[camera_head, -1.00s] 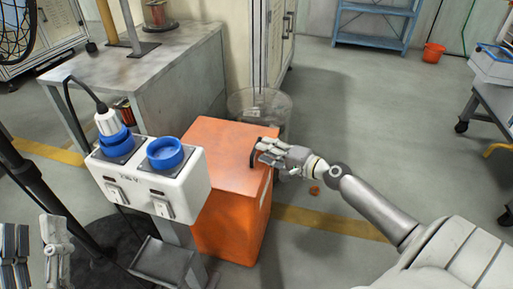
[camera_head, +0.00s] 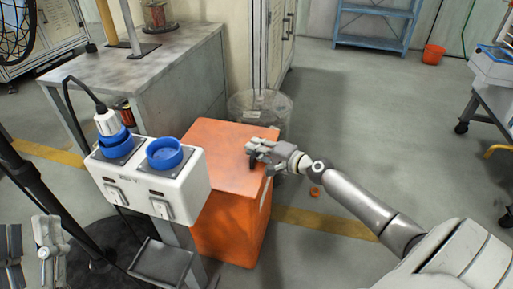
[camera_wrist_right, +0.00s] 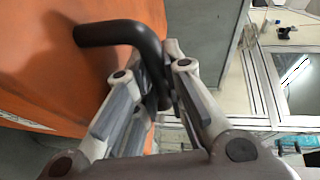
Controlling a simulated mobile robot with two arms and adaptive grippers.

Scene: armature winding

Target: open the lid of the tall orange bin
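The tall orange bin (camera_head: 222,232) stands in the middle of the head view, its flat orange lid (camera_head: 228,142) down. A black bar handle (camera_head: 251,163) sits at the lid's right side. In the right wrist view, the bent handle (camera_wrist_right: 122,33) rises from the orange surface and runs down between the fingers. My right gripper (camera_head: 257,150) is at the lid's right edge, its fingers closed in around the handle; the fingers partly hide the contact. My left gripper (camera_head: 30,250) is at the lower left, empty, its fingers apart, away from the bin.
A white socket box (camera_head: 150,185) with blue sockets stands close on the bin's left front. A clear wastebasket (camera_head: 262,105) stands behind the bin, beside a grey bench (camera_head: 135,80). The floor to the right is open. A small orange piece (camera_head: 315,192) lies there.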

